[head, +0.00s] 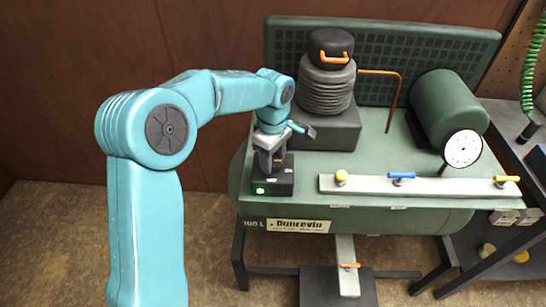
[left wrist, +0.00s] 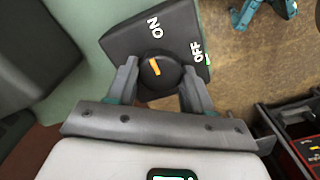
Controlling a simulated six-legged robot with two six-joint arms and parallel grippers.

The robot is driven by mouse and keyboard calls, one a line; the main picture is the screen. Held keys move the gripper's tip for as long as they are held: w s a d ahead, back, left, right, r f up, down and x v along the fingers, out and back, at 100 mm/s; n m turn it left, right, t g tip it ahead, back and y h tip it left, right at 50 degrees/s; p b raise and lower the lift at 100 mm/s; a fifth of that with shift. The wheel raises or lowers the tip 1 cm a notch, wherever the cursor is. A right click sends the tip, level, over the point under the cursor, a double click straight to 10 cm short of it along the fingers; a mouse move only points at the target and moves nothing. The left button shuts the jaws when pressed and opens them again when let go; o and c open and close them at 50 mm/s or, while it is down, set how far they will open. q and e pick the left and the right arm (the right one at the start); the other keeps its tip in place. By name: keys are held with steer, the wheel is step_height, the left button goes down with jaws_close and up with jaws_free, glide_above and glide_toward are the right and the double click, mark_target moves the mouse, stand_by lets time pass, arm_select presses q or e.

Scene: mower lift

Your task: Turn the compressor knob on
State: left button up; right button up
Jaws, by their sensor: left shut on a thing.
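The compressor's switch box (head: 284,186) is a dark block at the left end of the green tank, with a lit green light on its front. Its black round knob (left wrist: 168,80) has an orange mark that points nearer the ON label (left wrist: 156,27) than the OFF label (left wrist: 197,52). My left gripper (head: 271,160) is shut on the knob from above, with one finger on each side in the left wrist view (left wrist: 160,88). In the head view the gripper mostly hides the knob. My right gripper is not in view.
The green tank (head: 340,220) carries a ribbed pump (head: 326,86), a green motor (head: 447,103) and a white gauge (head: 462,148). A bench (head: 510,140) stands at the right.

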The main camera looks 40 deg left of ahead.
arm_select(q)
steer(key=shift+w+a+r, duration=0.1)
steer(key=shift+a+r, duration=0.05)
steer(key=shift+r, duration=0.05)
steer(key=o, duration=0.9)
steer(key=shift+o, duration=0.6)
steer(key=shift+f, duration=0.1)
step_height(320, 180, up, 16)
steer(key=p, duration=0.2)
steer(key=shift+r, duration=0.2)
